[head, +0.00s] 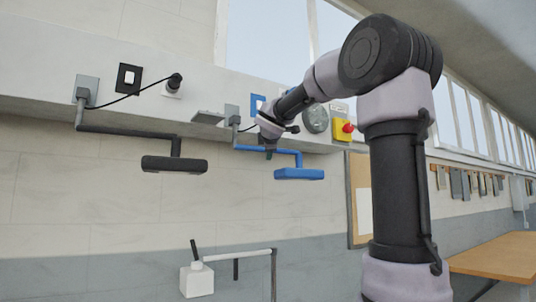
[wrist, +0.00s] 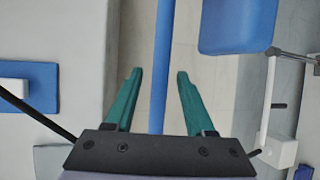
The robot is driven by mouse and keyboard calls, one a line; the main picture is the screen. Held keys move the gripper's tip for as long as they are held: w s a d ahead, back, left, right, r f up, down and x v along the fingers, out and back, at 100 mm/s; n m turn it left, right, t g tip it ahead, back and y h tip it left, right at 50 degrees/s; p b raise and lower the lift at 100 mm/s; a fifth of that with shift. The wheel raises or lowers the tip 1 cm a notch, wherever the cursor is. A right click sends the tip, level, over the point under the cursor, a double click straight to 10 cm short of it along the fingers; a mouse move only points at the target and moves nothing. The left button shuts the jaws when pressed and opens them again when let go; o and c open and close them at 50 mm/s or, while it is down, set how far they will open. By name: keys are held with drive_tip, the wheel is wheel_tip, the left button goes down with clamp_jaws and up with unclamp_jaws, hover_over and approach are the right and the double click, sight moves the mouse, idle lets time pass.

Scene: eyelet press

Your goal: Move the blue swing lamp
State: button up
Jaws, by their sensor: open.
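The blue swing lamp has a blue lamp head (head: 299,174) hanging from a blue bar (head: 288,151), which runs out from a wall bracket. My gripper (head: 269,153) points down at the bar, partly hiding it in the head view. In the wrist view my gripper (wrist: 158,73) is open, with its two teal fingers apart. The blue bar (wrist: 163,40) runs between them in the picture, with a gap on each side. I cannot tell exactly how deep the bar sits between the fingers. The blue lamp head (wrist: 237,25) shows at the upper right.
A black swing lamp (head: 174,164) hangs to the left on its own bracket. A blue-framed switch (head: 257,104) and a yellow box with a red button (head: 343,129) are on the wall. A white box with a lever (head: 196,280) stands below. A wooden table (head: 500,256) is right.

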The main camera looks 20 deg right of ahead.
drive_tip(key=v, duration=0.7)
idle(0.3)
drive_tip(key=s+a+f+m+g+y, duration=0.3)
drive_tip(key=s+f+m, duration=0.6)
drive_tip(key=s+f, duration=0.4)
drive_tip(key=s+a+f+m+g+y, duration=0.4)
drive_tip(key=s+f+m, duration=0.6)
drive_tip(key=f, duration=0.7)
drive_tip(key=s+g, duration=0.1)
drive_tip(key=s, duration=0.2)
drive_tip(key=shift+a+f, duration=0.3)
drive_tip(key=shift+s+a, duration=0.1)
